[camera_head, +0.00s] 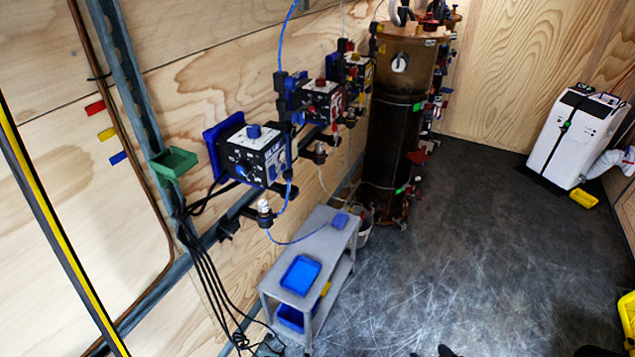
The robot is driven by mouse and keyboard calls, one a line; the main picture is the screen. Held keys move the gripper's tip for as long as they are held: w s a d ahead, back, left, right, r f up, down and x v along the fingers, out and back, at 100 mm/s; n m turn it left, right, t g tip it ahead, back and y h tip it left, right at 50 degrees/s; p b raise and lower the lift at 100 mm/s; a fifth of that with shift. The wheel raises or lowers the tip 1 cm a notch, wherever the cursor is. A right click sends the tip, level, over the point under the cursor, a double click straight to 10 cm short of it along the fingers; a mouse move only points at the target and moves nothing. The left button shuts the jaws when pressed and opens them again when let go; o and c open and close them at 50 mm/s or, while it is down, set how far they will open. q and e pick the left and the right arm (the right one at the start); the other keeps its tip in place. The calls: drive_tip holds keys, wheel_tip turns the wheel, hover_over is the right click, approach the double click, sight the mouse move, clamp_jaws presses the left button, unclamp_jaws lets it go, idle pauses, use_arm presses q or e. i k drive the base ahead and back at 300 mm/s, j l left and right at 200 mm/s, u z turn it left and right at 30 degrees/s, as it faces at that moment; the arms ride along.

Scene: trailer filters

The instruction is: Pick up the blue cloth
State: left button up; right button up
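No item is clearly recognisable as a blue cloth. A small flat blue item (340,220) lies at the far end of the grey cart's (322,245) top; it is too small to tell whether it is cloth. A shallow blue tray (300,275) sits at the near end of the cart top, and no separate cloth can be made out in it. A blue bin (291,318) is on the lower shelf, partly hidden by the top. Neither gripper can be made out; only small dark fragments show along the bottom edge.
Pump boxes (255,155) with blue tubing and hanging black cables line the left wall. A tall dark cylinder (392,130) and a bucket (364,232) stand beyond the cart. A white machine (575,135) stands at far right. The dark floor (480,260) right of the cart is clear.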

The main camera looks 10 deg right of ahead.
sight(340, 220)
drive_tip(key=i+l+u, duration=0.15)
drive_tip(key=l, duration=0.15)
drive_tip(key=i+l+u, duration=0.25)
drive_tip(key=l, duration=0.35)
drive_tip(key=i+l+u, duration=0.25)
drive_tip(key=l+u, duration=0.2)
drive_tip(key=l, duration=0.6)
drive_tip(key=l+u, duration=0.25)
drive_tip(key=l, duration=0.7)
